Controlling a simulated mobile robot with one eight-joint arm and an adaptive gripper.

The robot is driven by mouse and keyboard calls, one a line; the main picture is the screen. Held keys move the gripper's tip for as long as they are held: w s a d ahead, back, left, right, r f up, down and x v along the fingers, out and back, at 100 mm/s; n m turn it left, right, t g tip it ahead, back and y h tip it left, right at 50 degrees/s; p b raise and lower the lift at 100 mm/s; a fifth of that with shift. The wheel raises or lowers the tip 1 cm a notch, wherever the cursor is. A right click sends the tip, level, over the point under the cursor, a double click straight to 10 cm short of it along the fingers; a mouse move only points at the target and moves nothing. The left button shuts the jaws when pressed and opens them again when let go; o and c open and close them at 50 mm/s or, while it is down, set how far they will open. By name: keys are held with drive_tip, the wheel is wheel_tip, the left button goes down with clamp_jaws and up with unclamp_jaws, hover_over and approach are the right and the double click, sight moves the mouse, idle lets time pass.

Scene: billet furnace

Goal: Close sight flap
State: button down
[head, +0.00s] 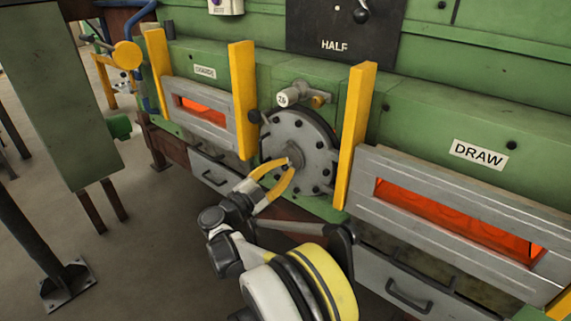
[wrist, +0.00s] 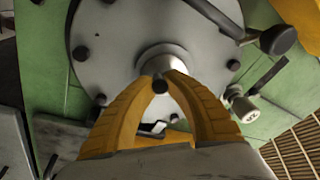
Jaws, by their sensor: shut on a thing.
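A round grey bolted plate (head: 318,158) sits on the green furnace front, between two yellow uprights; it also fills the top of the wrist view (wrist: 105,50). A short pale metal sight tube (wrist: 163,56) sticks out of its middle. My gripper (head: 290,164) is at this tube, and its yellow fingers meet in the wrist view (wrist: 161,85) around a small dark round knob (wrist: 160,86) just in front of the tube. The fingers hide most of what they hold. I cannot tell the sight flap's outline or its angle from these frames.
Yellow uprights stand left (head: 242,100) and right (head: 354,135) of the plate. A valve-like fitting (head: 288,97) sits above it. Glowing slots show in the left door (head: 222,136) and the DRAW-side door (head: 365,175).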

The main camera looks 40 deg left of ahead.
drive_tip(key=shift+a+m, duration=0.3)
drive_tip(key=shift+m, duration=0.3)
drive_tip(key=c, duration=1.3)
unclamp_jaws()
drive_tip(key=shift+s, duration=0.1)
drive_tip(key=v, duration=1.2)
drive_tip(key=shift+a, duration=0.1)
